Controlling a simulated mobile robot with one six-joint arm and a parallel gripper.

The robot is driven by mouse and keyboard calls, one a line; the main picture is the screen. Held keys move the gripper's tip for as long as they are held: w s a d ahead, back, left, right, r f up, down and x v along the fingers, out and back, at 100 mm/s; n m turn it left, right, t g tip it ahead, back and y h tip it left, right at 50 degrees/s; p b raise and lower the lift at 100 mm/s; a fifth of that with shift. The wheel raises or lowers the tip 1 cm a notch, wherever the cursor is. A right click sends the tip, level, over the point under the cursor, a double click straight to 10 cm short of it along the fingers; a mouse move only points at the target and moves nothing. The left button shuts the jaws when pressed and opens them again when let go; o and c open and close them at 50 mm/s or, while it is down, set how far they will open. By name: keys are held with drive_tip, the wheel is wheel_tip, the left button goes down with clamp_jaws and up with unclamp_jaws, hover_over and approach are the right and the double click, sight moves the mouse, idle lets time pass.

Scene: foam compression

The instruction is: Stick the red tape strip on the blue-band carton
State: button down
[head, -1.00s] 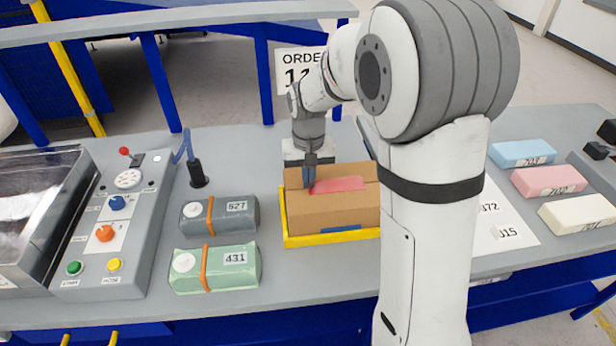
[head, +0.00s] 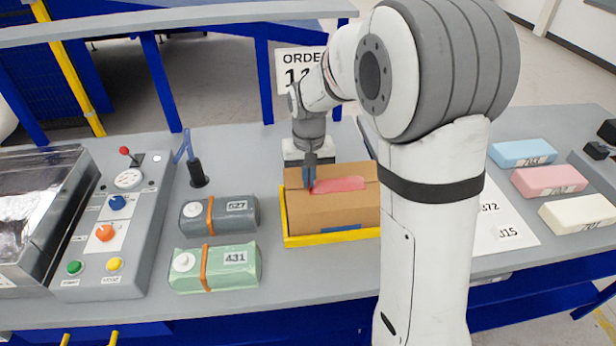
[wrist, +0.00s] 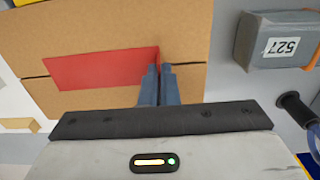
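The brown carton (head: 340,211) sits in a yellow tray (head: 293,241). A bit of blue band (head: 341,228) shows low on its front side. The red tape strip (head: 338,185) lies along the carton's top, over the seam; it also shows in the wrist view (wrist: 100,68). I cannot tell whether its whole length touches the cardboard. My gripper (head: 309,187) points down at the strip's left end. In the wrist view, my gripper's fingers (wrist: 160,70) are close together at the strip's end and look shut on it. My arm hides the carton's right end.
A grey pack (head: 232,222) marked 527 and a green pack (head: 225,277) marked 431 lie left of the tray. A control panel (head: 135,215) stands further left. Blue, pink and cream blocks (head: 548,181) lie at the right. An order sign (head: 290,62) stands behind.

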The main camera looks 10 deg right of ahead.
drive_tip(key=c, duration=2.1)
unclamp_jaws()
drive_tip(key=shift+s+f, duration=0.1)
drive_tip(key=shift+f, duration=0.05)
drive_tip(key=shift+c, duration=0.2)
drive_tip(key=o, duration=0.5)
drive_tip(key=shift+o, duration=0.2)
drive_tip(key=shift+r+p, duration=2.45)
drive_tip(key=shift+r, duration=1.2)
